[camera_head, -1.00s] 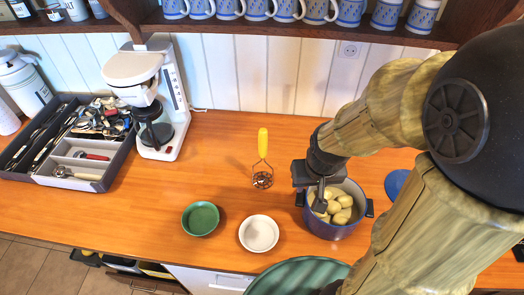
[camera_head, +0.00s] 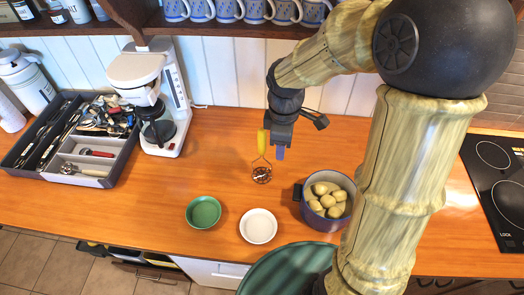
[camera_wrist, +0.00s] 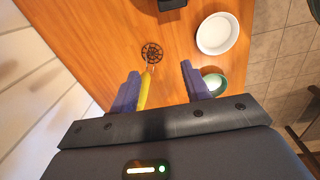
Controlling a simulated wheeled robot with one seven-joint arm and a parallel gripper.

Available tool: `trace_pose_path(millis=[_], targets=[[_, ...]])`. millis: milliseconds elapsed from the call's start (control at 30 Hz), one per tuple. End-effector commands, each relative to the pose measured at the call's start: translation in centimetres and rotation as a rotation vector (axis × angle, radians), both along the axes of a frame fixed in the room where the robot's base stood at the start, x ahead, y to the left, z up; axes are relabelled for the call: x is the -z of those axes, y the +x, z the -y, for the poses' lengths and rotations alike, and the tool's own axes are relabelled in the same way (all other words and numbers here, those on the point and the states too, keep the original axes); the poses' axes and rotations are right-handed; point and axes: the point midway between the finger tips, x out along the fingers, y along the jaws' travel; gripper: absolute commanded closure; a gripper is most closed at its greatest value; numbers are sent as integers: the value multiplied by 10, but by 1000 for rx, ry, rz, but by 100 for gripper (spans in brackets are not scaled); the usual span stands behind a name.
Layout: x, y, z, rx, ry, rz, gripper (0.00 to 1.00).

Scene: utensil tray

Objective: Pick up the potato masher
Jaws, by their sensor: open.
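The potato masher has a yellow handle (camera_head: 261,138) and a round dark wire head (camera_head: 262,175). It stands upright on the wooden counter, handle up. My gripper (camera_head: 274,150) is open beside the handle, just to its right in the head view. In the wrist view the yellow handle (camera_wrist: 145,90) shows between my open fingers (camera_wrist: 162,88), close along the left finger. The masher's wire head (camera_wrist: 152,53) lies beyond the fingertips. Whether the left finger touches the handle I cannot tell.
A blue pot of potatoes (camera_head: 325,214) stands to the right. A white bowl (camera_head: 258,226) and a green bowl (camera_head: 203,212) are in front. A coffee maker (camera_head: 150,100) and utensil tray (camera_head: 95,180) are at left.

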Motion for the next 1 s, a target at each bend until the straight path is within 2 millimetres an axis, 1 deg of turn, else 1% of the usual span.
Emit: trace_pose_path(millis=[33, 167, 300, 400, 500, 633, 900, 1000], targets=[[-15, 10, -6, -121, -5, -14, 53], [-39, 31, -21, -468, -19, -46, 53], [-68, 53, -35, -824, -22, -65, 53], [-87, 65, -41, -1035, -22, -69, 53], [-99, 73, -45, -1175, -22, -68, 53], [-104, 76, -46, -1247, -21, -69, 53], [-102, 76, -46, -1249, -23, -70, 53], [-98, 76, -46, -1248, -22, -72, 53]])
